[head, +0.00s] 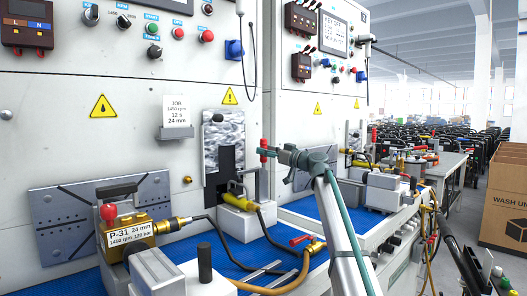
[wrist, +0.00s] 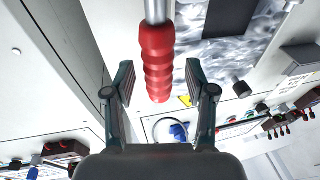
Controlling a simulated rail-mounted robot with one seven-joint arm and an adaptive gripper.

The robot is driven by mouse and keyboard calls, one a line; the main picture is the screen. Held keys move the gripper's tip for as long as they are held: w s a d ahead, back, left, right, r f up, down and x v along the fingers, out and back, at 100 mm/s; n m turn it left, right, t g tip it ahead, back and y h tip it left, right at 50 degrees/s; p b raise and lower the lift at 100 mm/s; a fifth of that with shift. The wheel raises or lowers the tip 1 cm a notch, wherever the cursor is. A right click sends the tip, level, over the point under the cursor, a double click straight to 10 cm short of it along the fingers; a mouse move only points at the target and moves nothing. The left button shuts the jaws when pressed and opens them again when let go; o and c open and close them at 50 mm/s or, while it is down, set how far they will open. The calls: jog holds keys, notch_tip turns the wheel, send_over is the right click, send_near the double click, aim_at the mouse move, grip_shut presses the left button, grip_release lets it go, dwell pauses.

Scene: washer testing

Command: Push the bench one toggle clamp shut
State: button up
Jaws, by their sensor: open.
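The toggle clamp's ribbed red handle (head: 264,149) stands upright on a metal rod above a pale block (head: 248,219) on the near bench. In the wrist view my gripper (wrist: 159,78) shows gaps between both fingers and the handle. The clamp's base is partly hidden behind the block and cable in the head view.
A brass pump (head: 130,236) labelled P-31 sits on the blue mat (head: 215,255) at left. A yellow-handled connector (head: 240,203) and hoses lie by the block. A red-handled valve (head: 300,240) is near my arm. The white panel wall stands close behind. Cardboard boxes (head: 502,200) stand at right.

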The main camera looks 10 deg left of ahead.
jog(key=v, duration=1)
jog(key=shift+d, duration=0.15)
